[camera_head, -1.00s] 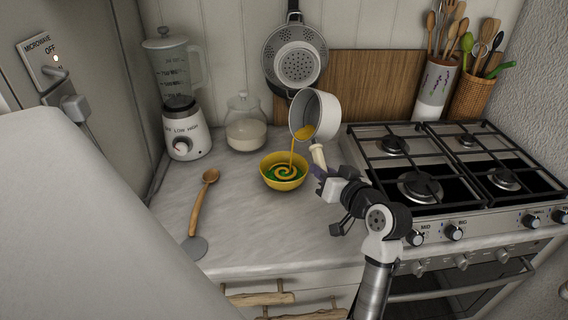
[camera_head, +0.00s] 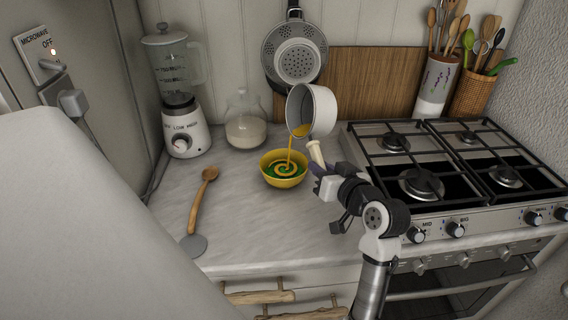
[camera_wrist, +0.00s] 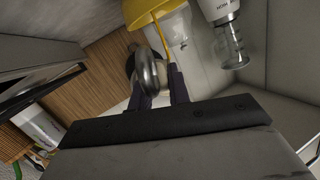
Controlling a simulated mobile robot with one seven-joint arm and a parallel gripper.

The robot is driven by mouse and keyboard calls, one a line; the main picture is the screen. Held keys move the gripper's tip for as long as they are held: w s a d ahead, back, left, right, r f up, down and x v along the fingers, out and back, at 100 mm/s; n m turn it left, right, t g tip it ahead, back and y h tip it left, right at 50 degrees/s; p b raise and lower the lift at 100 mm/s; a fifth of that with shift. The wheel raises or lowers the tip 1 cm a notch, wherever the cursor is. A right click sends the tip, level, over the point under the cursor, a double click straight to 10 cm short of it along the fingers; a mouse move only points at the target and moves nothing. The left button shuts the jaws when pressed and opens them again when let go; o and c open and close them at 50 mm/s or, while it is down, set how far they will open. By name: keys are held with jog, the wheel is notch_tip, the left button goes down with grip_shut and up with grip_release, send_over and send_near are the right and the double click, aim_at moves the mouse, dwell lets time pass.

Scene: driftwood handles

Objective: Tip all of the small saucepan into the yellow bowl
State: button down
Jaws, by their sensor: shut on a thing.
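The small saucepan (camera_head: 322,108) is white-grey and tilted over the counter, its mouth facing left and down. An orange-yellow stream runs from its lip into the yellow bowl (camera_head: 283,180). The bowl stands upright on the counter; a yellow spiral over green shows inside it. My gripper (camera_head: 322,180) is shut on the saucepan's pale handle (camera_head: 315,153), to the right of the bowl. In the wrist view my gripper (camera_wrist: 160,85) shows its two dark fingers, with the stream and the bowl (camera_wrist: 150,10) beyond.
A gas stove (camera_head: 450,190) stands to the right. A glass jar (camera_head: 246,120) and a blender (camera_head: 181,100) stand behind left. A wooden-handled utensil (camera_head: 200,208) lies on the counter at left. A strainer (camera_head: 296,53) hangs on the wall. The counter's front is clear.

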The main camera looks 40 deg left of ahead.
jog(key=shift+s+a+r+n+b, duration=0.1)
jog(key=shift+s+a+n+b, duration=0.05)
jog(key=shift+s+n+b, duration=0.25)
dwell(0.3)
jog(key=shift+w+r+n+t+b, duration=0.1)
jog(key=shift+n+t+b, duration=0.3)
jog(key=shift+n+b, duration=0.35)
dwell(0.6)
